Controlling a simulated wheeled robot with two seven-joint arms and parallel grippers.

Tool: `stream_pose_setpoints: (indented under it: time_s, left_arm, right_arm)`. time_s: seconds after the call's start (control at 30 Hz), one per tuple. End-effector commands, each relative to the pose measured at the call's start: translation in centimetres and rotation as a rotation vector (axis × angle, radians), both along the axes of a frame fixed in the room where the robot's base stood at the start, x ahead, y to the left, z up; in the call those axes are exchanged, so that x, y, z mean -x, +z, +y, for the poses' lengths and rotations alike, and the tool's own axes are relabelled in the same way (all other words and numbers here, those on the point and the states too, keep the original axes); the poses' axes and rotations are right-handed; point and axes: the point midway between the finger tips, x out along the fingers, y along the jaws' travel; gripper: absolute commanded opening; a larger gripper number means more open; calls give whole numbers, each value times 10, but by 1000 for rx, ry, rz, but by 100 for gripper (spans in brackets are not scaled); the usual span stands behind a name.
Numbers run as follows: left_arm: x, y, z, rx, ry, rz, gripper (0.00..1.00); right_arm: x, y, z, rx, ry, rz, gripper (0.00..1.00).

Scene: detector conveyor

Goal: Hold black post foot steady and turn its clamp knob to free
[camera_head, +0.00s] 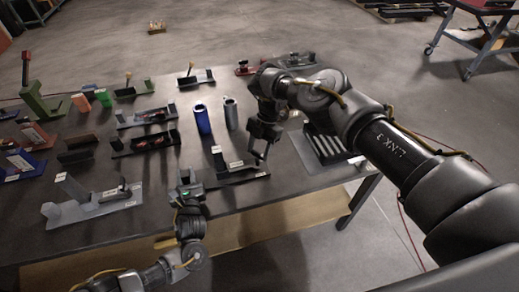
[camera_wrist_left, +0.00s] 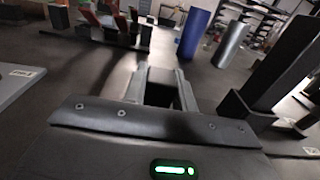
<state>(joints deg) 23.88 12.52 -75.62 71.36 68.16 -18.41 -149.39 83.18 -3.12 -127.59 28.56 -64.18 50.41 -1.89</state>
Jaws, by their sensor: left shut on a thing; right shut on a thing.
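The black post foot (camera_head: 245,174) lies near the table's front edge, with a pale label and a flat bar. A dark upright part (camera_wrist_left: 288,62) and its base show at the right of the left wrist view. My left gripper (camera_head: 187,182) is low at the left end of the foot and shut on it; in the wrist view, its fingers (camera_wrist_left: 162,85) partly hide what is between them. My right gripper (camera_head: 262,152) reaches down over the foot's right part and is shut on the clamp knob, which the fingers hide.
A blue cylinder (camera_head: 202,120) and a grey cylinder (camera_head: 231,114) stand just behind the foot. A grey bracket (camera_head: 90,208) lies at the front left. A slotted tray (camera_head: 325,150) sits at the right edge of the table. Several more fixtures fill the back and left.

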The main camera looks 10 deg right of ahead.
Motion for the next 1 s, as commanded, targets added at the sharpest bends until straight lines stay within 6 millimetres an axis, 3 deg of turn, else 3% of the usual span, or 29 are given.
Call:
stream_pose_setpoints:
  time_s: [0.33,0.87,0.9,1.0]
  left_arm:
    - [0,0,-3,0,-7,-1,0]
    - [0,0,-3,1,-6,0,0]
    - [0,0,-3,1,-6,0,0]
    - [0,0,-3,1,-6,0,0]
  right_arm:
    - [0,0,1,-1,112,3,26]
    - [1,1,0,-2,129,6,26]
    - [0,1,0,-2,129,6,53]
    - [0,1,0,-1,129,5,66]
